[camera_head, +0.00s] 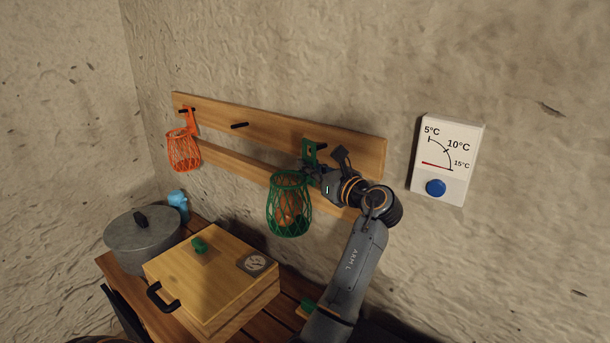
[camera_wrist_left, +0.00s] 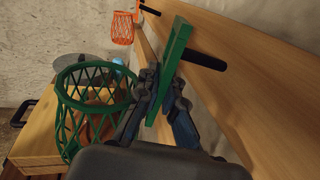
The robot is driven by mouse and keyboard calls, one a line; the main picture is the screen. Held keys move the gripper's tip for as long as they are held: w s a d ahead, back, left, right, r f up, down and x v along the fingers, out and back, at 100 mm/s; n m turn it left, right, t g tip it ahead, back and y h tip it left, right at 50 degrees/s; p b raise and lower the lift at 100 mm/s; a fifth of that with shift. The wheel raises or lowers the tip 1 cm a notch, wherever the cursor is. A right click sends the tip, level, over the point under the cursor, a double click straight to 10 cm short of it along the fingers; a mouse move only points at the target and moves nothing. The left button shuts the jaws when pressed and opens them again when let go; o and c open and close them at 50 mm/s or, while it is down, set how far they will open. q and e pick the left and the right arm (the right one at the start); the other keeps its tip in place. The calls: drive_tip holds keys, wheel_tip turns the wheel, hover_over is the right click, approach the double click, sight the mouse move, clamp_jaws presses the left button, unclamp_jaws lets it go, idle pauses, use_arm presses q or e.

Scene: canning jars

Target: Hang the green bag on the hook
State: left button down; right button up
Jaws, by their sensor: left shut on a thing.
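The green bag (camera_head: 289,206) is a mesh basket with something brownish inside, and it hangs below its green strap in front of the wooden rack (camera_head: 355,147). My left gripper (camera_head: 313,174) is shut on the bag's strap. In the left wrist view the fingers (camera_wrist_left: 160,90) close around the strap, with the basket (camera_wrist_left: 95,105) to the left. A black hook (camera_wrist_left: 205,60) lies right at the strap's upper part; it also shows in the head view (camera_head: 321,146). I cannot tell whether the hook passes through the strap. My right gripper is not in view.
An orange mesh bag (camera_head: 183,150) hangs at the rack's left end. A black hook (camera_head: 240,126) in the middle is bare. Below are a grey pot (camera_head: 142,245), a blue item (camera_head: 178,203) and a wooden box (camera_head: 212,270). A thermometer panel (camera_head: 446,160) is on the wall.

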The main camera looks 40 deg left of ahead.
use_arm(q)
drive_tip(key=shift+w+a+f+b, duration=0.1)
drive_tip(key=shift+w+b, duration=0.85)
drive_tip(key=shift+w, duration=0.1)
drive_tip(key=shift+w+a+f+p, duration=0.1)
drive_tip(key=shift+w+f+p, duration=0.2)
drive_tip(key=shift+w+p, duration=0.45)
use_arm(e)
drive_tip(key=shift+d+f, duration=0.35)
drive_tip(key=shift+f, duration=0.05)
use_arm(q)
drive_tip(key=shift+f, duration=0.1)
